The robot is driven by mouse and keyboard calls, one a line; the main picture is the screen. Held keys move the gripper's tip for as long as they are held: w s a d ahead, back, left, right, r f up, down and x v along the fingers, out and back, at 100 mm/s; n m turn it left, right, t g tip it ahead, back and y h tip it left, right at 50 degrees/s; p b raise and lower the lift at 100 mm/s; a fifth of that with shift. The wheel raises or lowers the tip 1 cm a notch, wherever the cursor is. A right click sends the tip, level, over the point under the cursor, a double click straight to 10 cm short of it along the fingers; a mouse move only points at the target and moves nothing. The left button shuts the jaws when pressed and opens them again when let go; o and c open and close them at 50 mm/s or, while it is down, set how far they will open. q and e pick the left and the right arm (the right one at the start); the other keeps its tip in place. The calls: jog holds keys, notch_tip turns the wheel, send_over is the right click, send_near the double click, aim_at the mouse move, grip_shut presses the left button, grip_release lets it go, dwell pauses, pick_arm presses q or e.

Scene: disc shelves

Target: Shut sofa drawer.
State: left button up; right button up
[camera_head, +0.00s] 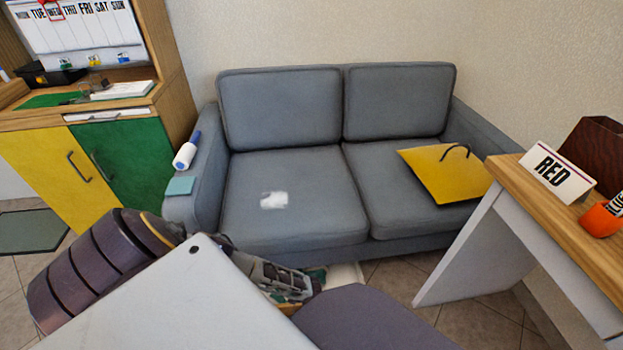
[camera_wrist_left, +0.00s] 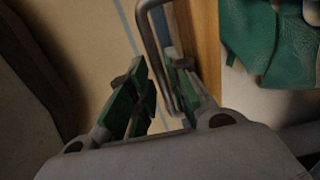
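The grey sofa (camera_head: 285,200) stands against the wall in the head view. Below its front, a small part of the open sofa drawer (camera_head: 345,274) shows; my own body hides most of it. My left gripper (camera_head: 298,284) is low in front of the sofa, partly hidden. In the left wrist view, my left gripper (camera_wrist_left: 163,85) has its green-padded fingers apart, with a metal drawer handle (camera_wrist_left: 157,50) running between them. I cannot tell whether they touch it. Beside the handle is the drawer's wooden edge (camera_wrist_left: 206,45), with green cloth (camera_wrist_left: 262,40) inside. My right gripper is not in view.
A yellow folder (camera_head: 440,172) and a white item (camera_head: 274,200) lie on the seat. A cabinet with yellow and green doors (camera_head: 120,160) stands at the left.

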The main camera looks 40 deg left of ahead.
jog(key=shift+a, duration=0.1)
pick_arm(q)
jog(key=shift+r, duration=0.15)
notch_tip(320, 180, up, 12)
dwell(1.4)
jog(key=shift+o, duration=0.4)
jog(key=shift+o, duration=1.1)
jog(key=shift+t+y, duration=0.7)
jog(key=shift+y, duration=0.1)
jog(key=shift+s+d+r+p, duration=0.15)
jog(key=shift+s+r+p, duration=0.1)
jog(key=shift+s+p, duration=0.45)
jog(key=shift+s+d+r+p, duration=0.2)
jog(key=shift+s+p, duration=0.35)
jog(key=shift+p, duration=0.25)
jog(key=shift+s+d+r+p, duration=0.1)
jog(key=shift+s+r+p, duration=0.15)
jog(key=shift+s+p, duration=0.45)
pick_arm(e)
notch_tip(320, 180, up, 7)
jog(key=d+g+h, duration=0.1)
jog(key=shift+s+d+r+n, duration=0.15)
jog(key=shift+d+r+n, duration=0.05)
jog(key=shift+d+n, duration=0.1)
